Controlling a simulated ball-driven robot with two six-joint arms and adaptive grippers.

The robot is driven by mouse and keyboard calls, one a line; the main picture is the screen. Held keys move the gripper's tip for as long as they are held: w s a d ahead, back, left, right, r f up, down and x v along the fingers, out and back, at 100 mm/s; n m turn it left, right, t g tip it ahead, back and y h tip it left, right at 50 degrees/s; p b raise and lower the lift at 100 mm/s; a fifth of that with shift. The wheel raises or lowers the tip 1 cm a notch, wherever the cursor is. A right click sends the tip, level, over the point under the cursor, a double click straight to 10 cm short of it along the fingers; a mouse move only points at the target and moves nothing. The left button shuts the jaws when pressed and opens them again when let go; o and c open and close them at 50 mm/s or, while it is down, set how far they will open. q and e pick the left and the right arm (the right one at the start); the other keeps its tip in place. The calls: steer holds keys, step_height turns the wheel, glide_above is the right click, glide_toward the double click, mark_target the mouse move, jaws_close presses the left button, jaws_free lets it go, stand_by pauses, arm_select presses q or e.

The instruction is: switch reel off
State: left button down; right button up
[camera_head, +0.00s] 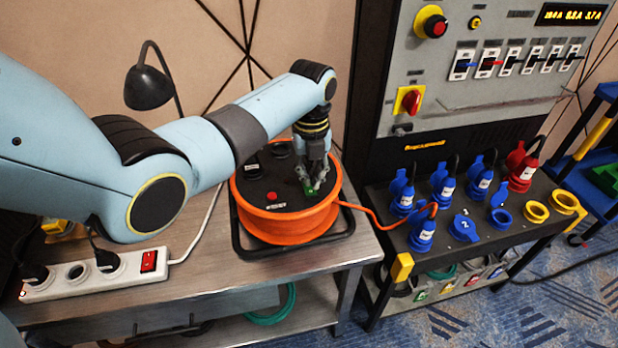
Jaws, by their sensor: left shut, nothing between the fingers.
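The orange cable reel (290,222) lies on a black frame on the metal table. Its black top face carries a red button (271,196), a green switch (310,190) and socket covers. My left gripper (315,187) points down over the right part of the reel's top, with its shut, empty fingers at the green switch. The fingertips partly cover the switch, and I cannot tell whether they touch it or how it is set. My right gripper is not in view.
A white power strip (95,276) with a red switch lies at the left of the table. A black lamp (150,88) stands behind my left arm. At the right are blue plugs (422,230) and a breaker panel (480,90). An orange cable (372,212) runs from the reel to a plug.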

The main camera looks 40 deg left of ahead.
mark_target(310, 191)
arm_select(q)
step_height(310, 191, up, 3)
steer(key=shift+f+p, duration=0.2)
steer(key=shift+p, duration=0.9)
steer(key=shift+r, duration=0.9)
